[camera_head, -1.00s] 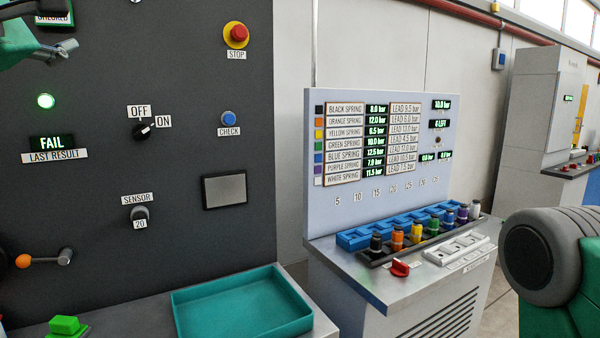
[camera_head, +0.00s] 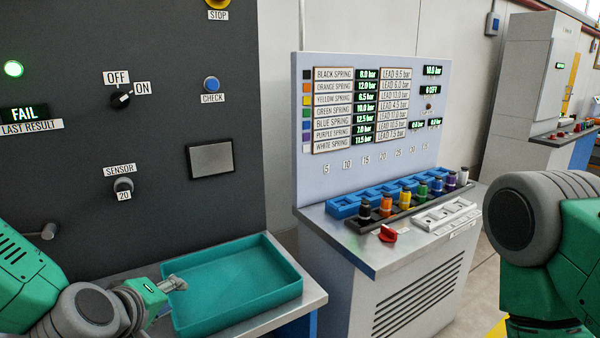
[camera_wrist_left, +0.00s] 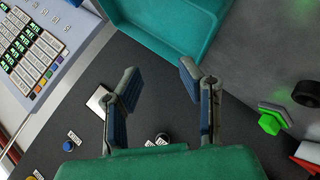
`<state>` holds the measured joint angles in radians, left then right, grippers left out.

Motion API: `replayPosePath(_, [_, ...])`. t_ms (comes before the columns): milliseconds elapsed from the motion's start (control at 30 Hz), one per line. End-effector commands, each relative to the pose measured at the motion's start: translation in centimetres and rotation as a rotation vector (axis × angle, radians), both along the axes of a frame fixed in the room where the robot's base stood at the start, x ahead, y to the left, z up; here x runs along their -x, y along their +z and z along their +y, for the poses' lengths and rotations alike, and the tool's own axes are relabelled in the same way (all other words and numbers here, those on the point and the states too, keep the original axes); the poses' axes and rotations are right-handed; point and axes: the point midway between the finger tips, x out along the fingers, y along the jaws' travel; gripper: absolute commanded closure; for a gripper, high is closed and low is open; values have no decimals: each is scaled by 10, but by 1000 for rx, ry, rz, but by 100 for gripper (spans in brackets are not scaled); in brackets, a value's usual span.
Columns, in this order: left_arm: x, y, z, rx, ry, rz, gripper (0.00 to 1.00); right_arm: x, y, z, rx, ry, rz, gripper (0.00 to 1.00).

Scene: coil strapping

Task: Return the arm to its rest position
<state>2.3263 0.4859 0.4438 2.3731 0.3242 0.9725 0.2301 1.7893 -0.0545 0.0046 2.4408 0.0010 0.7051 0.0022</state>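My left arm comes in at the lower left of the head view, with its gripper (camera_head: 172,284) low beside the left edge of the teal tray (camera_head: 262,302). In the left wrist view the two fingers of the left gripper (camera_wrist_left: 158,82) stand apart with nothing between them. The tray (camera_wrist_left: 170,38) shows beyond the fingertips there. My right arm fills the right edge of the head view, but its gripper is not visible.
A dark panel (camera_head: 180,120) with a knob, sensor dial and lit FAIL display stands behind the tray. A console (camera_head: 310,180) with coloured springs in a rack (camera_head: 400,212) and a red knob (camera_head: 388,234) stands to the right. A green block (camera_wrist_left: 268,124) shows in the wrist view.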

Motion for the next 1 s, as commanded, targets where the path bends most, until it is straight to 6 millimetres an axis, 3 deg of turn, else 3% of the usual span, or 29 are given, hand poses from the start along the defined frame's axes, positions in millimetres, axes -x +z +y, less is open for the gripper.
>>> replayPosePath(33, [20, -39, 0, -61, -56, 77, 66, 0, 0, 0, 0, 0, 0, 53])
replayPosePath(100, [48, -84, 1, -136, -139, 177, 66, 0, 0, 0, 0, 0, 0, 53])
replayPosePath(200, [97, -144, 7, -239, -268, 321, 66, 0, 0, 0, 0, 0, 0, 53])
replayPosePath(300, [150, -191, 17, -324, -400, 460, 66, 0, 0, 0, 0, 0, 0, 53])
replayPosePath(500, [246, -246, 41, -441, -633, 686, 66, 0, 0, 0, 0, 0, 0, 53])
replayPosePath(667, [312, -268, 62, -504, -802, 839, 66, 0, 0, 0, 0, 0, 0, 53])
replayPosePath(700, [322, -275, 66, -516, -833, 860, 66, 0, -4, 0, 0, 0, 0, 53])
replayPosePath(1000, [299, -340, 57, -556, -854, 805, 66, 1, -75, 0, 0, 0, 1, 53])
